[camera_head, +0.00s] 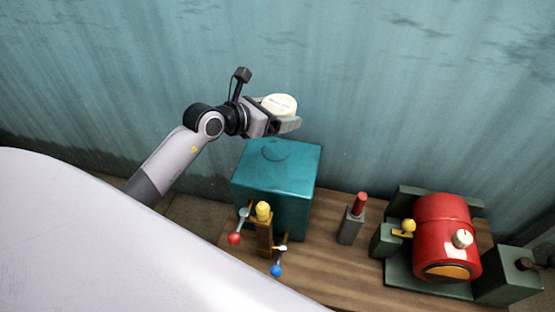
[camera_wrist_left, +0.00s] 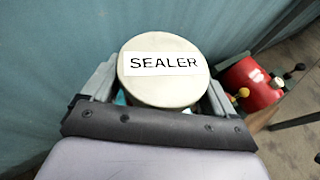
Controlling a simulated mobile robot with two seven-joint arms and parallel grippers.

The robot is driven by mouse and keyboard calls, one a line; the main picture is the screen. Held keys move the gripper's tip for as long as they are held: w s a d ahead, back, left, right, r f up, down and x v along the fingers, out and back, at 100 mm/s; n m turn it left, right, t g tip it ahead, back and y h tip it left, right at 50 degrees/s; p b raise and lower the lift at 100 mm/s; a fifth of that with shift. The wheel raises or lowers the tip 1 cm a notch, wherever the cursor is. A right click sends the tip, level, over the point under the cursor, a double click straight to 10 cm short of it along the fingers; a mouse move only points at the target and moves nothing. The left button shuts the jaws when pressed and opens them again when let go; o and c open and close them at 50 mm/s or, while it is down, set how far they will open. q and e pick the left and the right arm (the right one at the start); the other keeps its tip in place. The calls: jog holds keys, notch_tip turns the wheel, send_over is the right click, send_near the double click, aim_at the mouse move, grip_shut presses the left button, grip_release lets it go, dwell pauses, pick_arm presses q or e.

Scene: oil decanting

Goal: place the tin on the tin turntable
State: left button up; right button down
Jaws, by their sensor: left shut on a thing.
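My left gripper (camera_head: 284,122) is shut on a round cream tin (camera_head: 279,103) and holds it in the air above the back of the teal box, near the teal wall. In the left wrist view the tin (camera_wrist_left: 164,88) shows its flat lid with a white label reading "SEALER", with one finger on each side. I cannot clearly make out a tin turntable in either view. My right gripper is not in view.
The teal box (camera_head: 274,168), with a round mark on top, stands on a wooden bench (camera_head: 335,272). Red, blue and yellow-knobbed levers stand in front of it. A red-topped post (camera_head: 352,222) and a red drum (camera_head: 445,235) in a green cradle stand to the right.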

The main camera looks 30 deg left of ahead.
pick_arm(q)
jog(key=b, duration=0.3)
send_over(277, 163)
notch_tip(277, 163, down, 8)
jog(key=shift+f, duration=0.75)
notch_tip(277, 163, down, 4)
jog(key=shift+r+b, duration=0.25)
jog(key=shift+b, duration=0.55)
jog(key=shift+f, duration=0.35)
jog(key=shift+r, duration=0.1)
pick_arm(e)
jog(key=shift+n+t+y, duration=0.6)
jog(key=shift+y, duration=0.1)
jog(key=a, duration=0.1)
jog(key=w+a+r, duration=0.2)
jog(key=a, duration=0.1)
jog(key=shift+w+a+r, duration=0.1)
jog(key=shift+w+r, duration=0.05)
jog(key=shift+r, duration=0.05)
pick_arm(q)
jog(key=o, duration=1)
jog(key=shift+f, duration=0.2)
jog(key=shift+o, duration=0.2)
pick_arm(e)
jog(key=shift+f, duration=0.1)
